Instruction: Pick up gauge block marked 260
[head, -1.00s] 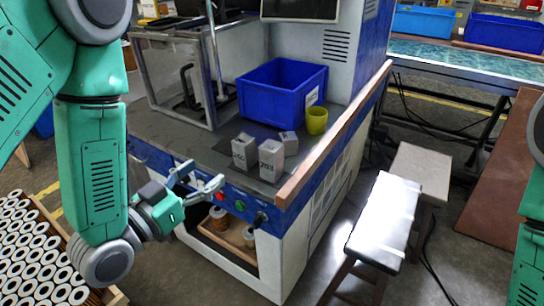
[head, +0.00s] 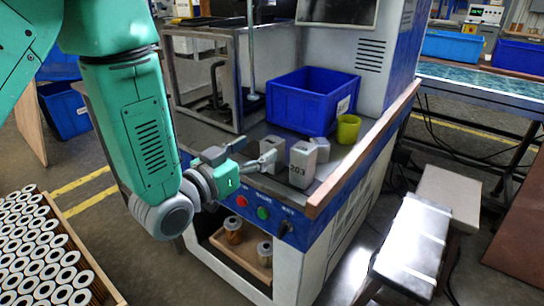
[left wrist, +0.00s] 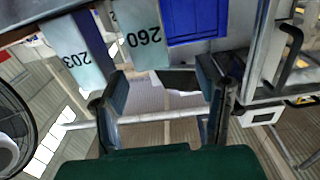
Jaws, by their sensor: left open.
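The gauge block marked 260 (left wrist: 143,35) stands upside down in the left wrist view, a grey block with dark digits. In the head view it (head: 272,146) stands on the machine's dark top, partly hidden behind a finger of my left gripper (head: 243,158). That gripper is open and empty, with its fingers pointing toward the block. In the left wrist view the block appears beyond the gap between the fingers (left wrist: 163,90); I cannot tell the exact distance. The block marked 203 (head: 303,168) stands just right of it and also shows in the left wrist view (left wrist: 80,58). My right gripper is out of view.
A third grey block (head: 321,149) is behind the 203 block. A blue bin (head: 300,105) and a yellow cup (head: 348,129) stand further back. A metal frame (head: 205,100) is at the left. A wooden edge strip (head: 365,140) runs along the right.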

